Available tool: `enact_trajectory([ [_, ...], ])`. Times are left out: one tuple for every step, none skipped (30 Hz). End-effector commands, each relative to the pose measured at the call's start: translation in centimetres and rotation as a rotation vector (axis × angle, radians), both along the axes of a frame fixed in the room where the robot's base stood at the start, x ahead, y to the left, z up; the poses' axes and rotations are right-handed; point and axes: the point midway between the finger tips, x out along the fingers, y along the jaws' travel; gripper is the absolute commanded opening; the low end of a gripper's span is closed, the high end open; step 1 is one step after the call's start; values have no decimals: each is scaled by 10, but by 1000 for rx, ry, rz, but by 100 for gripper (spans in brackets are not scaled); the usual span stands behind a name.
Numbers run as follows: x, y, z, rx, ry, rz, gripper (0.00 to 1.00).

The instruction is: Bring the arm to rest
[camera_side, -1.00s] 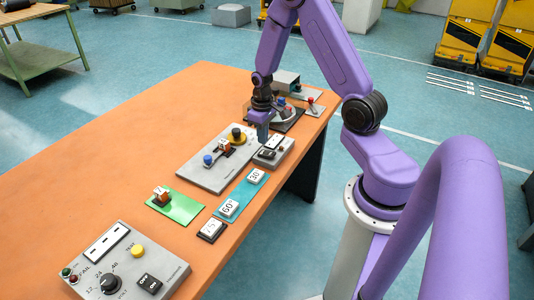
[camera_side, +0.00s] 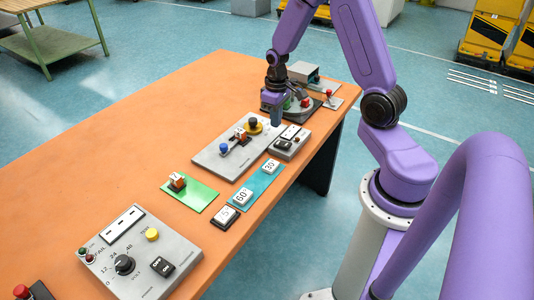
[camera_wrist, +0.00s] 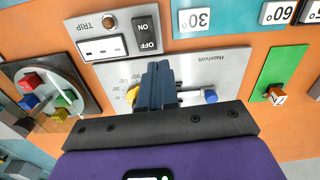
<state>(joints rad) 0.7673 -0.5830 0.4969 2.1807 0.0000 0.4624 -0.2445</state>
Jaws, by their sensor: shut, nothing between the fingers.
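My gripper (camera_side: 276,122) is shut and empty. In the wrist view my gripper's dark fingers (camera_wrist: 160,72) are together and cover part of the panel. The blue knob (camera_wrist: 210,97) shows to their right and a sliver of yellow to their left. I cannot tell the exact height of the fingertips above the panel.
A green plate (camera_side: 189,195) with a small orange-and-white block, number tiles on a teal strip (camera_side: 256,186), and a dial control box (camera_side: 140,258) sit nearer.

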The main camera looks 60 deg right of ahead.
Motion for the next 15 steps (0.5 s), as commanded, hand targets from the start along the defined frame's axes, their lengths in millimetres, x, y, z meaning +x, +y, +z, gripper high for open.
enact_trajectory([
  [0,15,8,-1,-5,43,0],
  [-2,25,13,-1,-6,70,0],
  [-4,38,20,-1,-9,106,0],
  [-7,48,25,-1,-9,134,0],
  [-10,59,30,-1,-10,163,0],
  [-14,71,37,-1,-11,201,0],
  [-19,81,42,0,-11,230,0],
  [-23,90,46,0,-13,258,0],
  [-29,102,53,0,-14,295,0],
  [-35,111,57,1,-15,324,0],
  [-41,119,61,1,-14,352,0],
  [-49,130,67,2,-17,389,0],
  [-55,137,71,2,-17,417,0],
  [-62,144,75,3,-17,445,0],
  [-71,153,81,4,-19,483,0],
])
